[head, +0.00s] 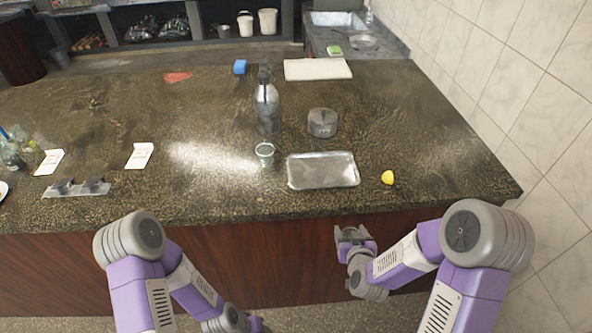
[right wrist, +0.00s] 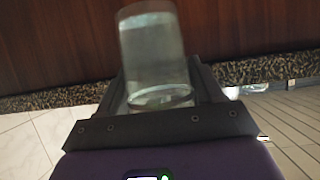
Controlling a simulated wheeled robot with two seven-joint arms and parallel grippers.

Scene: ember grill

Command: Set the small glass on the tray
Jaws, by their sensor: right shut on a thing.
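My right gripper (head: 352,236) is shut on a small clear glass, in front of the counter and below its top. The glass (right wrist: 153,55) shows between the fingers (right wrist: 162,95) in the right wrist view; in the head view I cannot make it out clearly. The tray (head: 322,171) is a shallow silver rectangle lying near the counter's front edge, with nothing on it. It is up and a little left of my right gripper in the head view. My left gripper (head: 258,325) is barely in view at the bottom edge, its jaws unclear.
A small cup (head: 265,153) stands just left of the tray, with a steel bottle (head: 267,105) and a round grey tin (head: 322,122) behind. A lemon piece (head: 388,177) lies to the right. The counter's front edge (head: 300,215) lies between my right gripper and the tray.

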